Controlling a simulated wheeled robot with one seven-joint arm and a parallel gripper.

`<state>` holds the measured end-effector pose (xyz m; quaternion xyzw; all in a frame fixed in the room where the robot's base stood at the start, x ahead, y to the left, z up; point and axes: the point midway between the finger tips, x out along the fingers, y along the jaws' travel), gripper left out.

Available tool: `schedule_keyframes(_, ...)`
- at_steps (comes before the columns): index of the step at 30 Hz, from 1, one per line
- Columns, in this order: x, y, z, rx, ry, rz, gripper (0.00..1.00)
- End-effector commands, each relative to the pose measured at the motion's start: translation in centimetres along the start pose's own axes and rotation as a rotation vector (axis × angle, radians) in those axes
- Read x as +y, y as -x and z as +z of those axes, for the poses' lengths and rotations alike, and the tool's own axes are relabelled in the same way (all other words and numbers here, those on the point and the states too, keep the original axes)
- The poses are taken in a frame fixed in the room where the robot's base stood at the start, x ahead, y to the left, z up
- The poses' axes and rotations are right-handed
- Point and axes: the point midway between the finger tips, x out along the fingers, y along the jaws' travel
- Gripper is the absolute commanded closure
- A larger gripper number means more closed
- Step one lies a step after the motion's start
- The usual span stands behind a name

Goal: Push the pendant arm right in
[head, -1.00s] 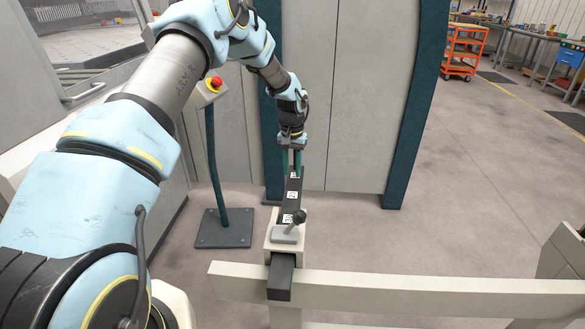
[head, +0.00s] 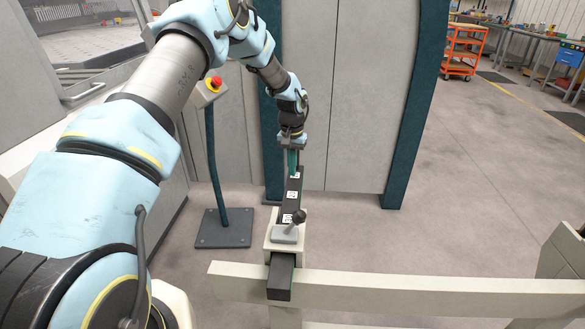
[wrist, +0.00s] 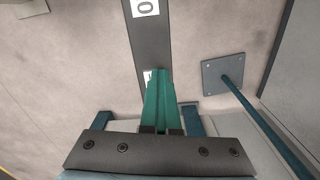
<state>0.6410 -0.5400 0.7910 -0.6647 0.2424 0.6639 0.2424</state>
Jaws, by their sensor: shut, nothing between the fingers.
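The pendant arm is a dark bar (head: 290,206) with white labels. It runs through a pale clamp block, and its near end sticks out over a pale rail. My gripper (head: 294,174) is shut and empty, pointing down at the far end of the bar. In the wrist view, the shut green fingers (wrist: 160,74) overlap the end of the bar (wrist: 150,38) near a white label. I cannot tell whether the fingertips touch it.
A clamp lever (head: 295,219) stands on the clamp block (head: 270,243). A post with a red emergency button (head: 215,82) stands to the left on a dark floor plate (head: 224,228). A pale rail (head: 420,283) crosses the front. Open floor lies to the right.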

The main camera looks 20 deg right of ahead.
Motion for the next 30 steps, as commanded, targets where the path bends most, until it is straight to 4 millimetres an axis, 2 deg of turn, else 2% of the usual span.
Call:
schedule_keyframes(12,0.01,0.01,-0.01,0.0,0.0,0.0,0.99)
schedule_keyframes(27,0.01,0.01,-0.01,0.0,0.0,0.0,0.43)
schedule_keyframes(30,0.01,0.01,-0.01,0.0,0.0,0.0,0.43)
